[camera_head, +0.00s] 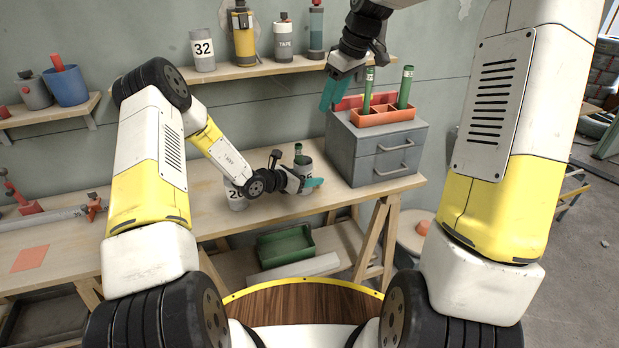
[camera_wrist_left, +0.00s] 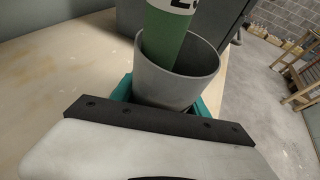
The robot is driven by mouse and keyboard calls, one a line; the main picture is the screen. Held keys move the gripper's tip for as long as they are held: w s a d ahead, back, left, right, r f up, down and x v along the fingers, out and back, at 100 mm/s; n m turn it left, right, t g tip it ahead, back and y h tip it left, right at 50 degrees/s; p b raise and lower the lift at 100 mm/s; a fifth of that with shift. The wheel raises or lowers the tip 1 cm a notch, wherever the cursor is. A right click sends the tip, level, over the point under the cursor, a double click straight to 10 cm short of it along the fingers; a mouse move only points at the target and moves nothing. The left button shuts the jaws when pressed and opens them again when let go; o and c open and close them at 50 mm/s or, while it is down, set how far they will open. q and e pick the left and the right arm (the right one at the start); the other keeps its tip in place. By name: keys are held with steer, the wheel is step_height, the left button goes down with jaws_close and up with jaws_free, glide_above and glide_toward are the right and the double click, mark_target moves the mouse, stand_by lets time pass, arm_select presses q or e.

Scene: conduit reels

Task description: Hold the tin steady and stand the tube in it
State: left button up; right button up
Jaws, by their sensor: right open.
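A grey tin (camera_head: 306,167) stands on the workbench. In the left wrist view the tin (camera_wrist_left: 172,85) is between the teal fingers of my left gripper (camera_head: 304,184), which is shut on it. A green tube (camera_head: 298,150) with a white label is in the tin; in the left wrist view the tube (camera_wrist_left: 165,38) leans a little and its foot is hidden inside. Two more green tubes (camera_head: 405,88) (camera_head: 368,88) stand upright in an orange holder (camera_head: 385,117) on the grey drawer cabinet. My right gripper (camera_head: 337,92) is open, left of these tubes and above the tin.
The grey drawer cabinet (camera_head: 378,160) stands right of the tin. Another tin marked 20 (camera_head: 235,196) is to the left, partly behind my left arm. A shelf (camera_head: 260,70) with several containers hangs on the wall. A green bin (camera_head: 285,246) sits below the bench.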

arm_select(q)
steer(key=o, duration=0.4)
